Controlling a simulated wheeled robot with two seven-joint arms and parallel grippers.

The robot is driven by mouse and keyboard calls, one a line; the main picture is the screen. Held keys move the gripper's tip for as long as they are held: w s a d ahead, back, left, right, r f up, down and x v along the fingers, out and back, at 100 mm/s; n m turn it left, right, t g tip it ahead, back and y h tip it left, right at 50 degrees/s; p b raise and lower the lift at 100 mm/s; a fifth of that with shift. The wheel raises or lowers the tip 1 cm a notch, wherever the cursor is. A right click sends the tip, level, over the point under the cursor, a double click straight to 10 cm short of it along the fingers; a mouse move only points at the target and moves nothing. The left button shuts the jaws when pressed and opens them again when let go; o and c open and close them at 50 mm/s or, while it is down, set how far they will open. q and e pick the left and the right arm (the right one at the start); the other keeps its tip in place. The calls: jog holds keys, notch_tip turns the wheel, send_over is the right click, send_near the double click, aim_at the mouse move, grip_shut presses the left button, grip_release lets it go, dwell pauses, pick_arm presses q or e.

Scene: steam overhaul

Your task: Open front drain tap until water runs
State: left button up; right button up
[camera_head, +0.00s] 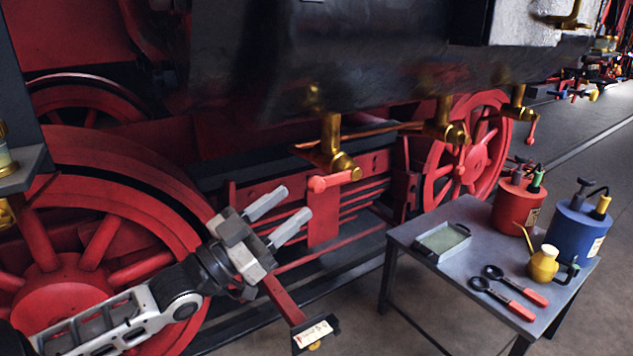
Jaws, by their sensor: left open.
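Several brass drain taps hang under the black cylinder (380,65). The nearest tap (330,150) has a red handle (333,180) that points left, roughly level. I cannot tell which tap counts as the front one. No water shows running from any of them. My left gripper (295,203) is open and empty, its two pale fingers pointing up and right. It appears just left of and below the nearest red handle, apart from it in the picture. My right gripper is out of view.
A grey table (404,234) at right carries a tray (442,242), a red can (516,206), a blue can (577,230), a yellow oiler (543,264) and red-handled tools (510,295). Large red wheels (60,290) stand behind my left arm. A labelled plate (316,333) is below the gripper.

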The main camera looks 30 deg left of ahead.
aim_at(316, 185)
pick_arm(q)
jog(key=p+x, duration=0.1)
jog(key=x, duration=0.6)
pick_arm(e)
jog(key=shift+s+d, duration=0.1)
pick_arm(q)
jog(key=shift+s, duration=0.1)
